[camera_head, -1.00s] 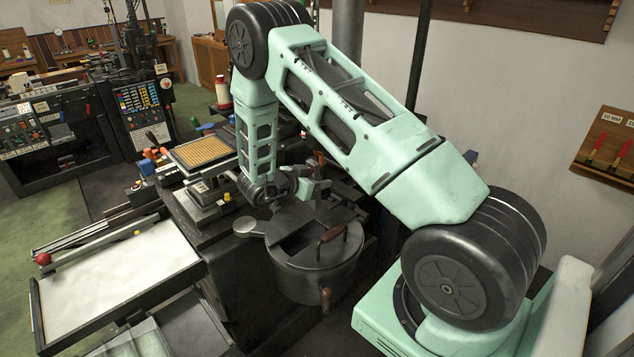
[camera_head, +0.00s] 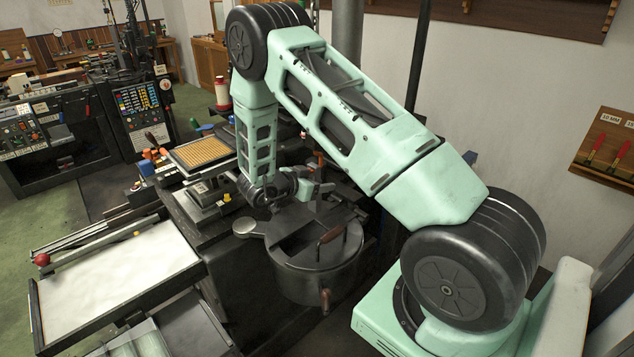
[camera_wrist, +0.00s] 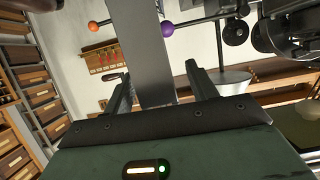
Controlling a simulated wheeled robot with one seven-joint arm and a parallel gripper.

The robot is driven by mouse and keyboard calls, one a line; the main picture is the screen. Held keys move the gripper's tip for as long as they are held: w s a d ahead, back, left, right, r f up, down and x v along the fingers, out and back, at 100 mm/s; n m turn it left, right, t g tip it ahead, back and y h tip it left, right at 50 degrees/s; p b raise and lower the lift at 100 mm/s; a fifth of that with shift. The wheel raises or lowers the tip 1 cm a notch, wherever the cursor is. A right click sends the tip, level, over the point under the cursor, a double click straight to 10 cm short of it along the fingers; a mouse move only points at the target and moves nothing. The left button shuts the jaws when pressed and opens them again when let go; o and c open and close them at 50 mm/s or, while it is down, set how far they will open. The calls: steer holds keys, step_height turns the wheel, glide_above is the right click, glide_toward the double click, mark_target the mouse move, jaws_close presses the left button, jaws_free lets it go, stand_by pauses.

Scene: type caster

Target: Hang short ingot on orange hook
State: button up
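A flat grey bar (camera_wrist: 142,50), seemingly the short ingot, stands in front of my gripper (camera_wrist: 156,68) in the wrist view. It leans slightly and runs out of the top of the picture. Its lower end lies between my two dark fingers. The fingers are apart. A gap shows between the bar and the right finger; the left finger is close to the bar's edge, and contact is unclear. An orange ball (camera_wrist: 93,26), likely the orange hook's tip, shows left of the bar, farther back. In the head view my gripper (camera_head: 313,189) is small and partly hidden above the pot.
A purple ball (camera_wrist: 167,29) on a rod shows right of the bar. The dark round pot (camera_head: 318,272) with a wooden-handled lid is just below my gripper. A tan gridded tray (camera_head: 203,153) is to the left. A wall rack with red-handled tools (camera_head: 607,150) hangs at right.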

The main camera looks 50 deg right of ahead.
steer(key=shift+s+d+f, duration=0.35)
steer(key=shift+s+f, duration=0.05)
steer(key=shift+f, duration=0.05)
steer(key=shift+w+a+b, duration=0.1)
steer(key=shift+a+b, duration=0.4)
steer(key=b+v, duration=0.6)
steer(key=v, duration=1.1)
steer(key=shift+w+r, duration=0.25)
steer(key=shift+r, duration=0.25)
steer(key=shift+a, duration=0.1)
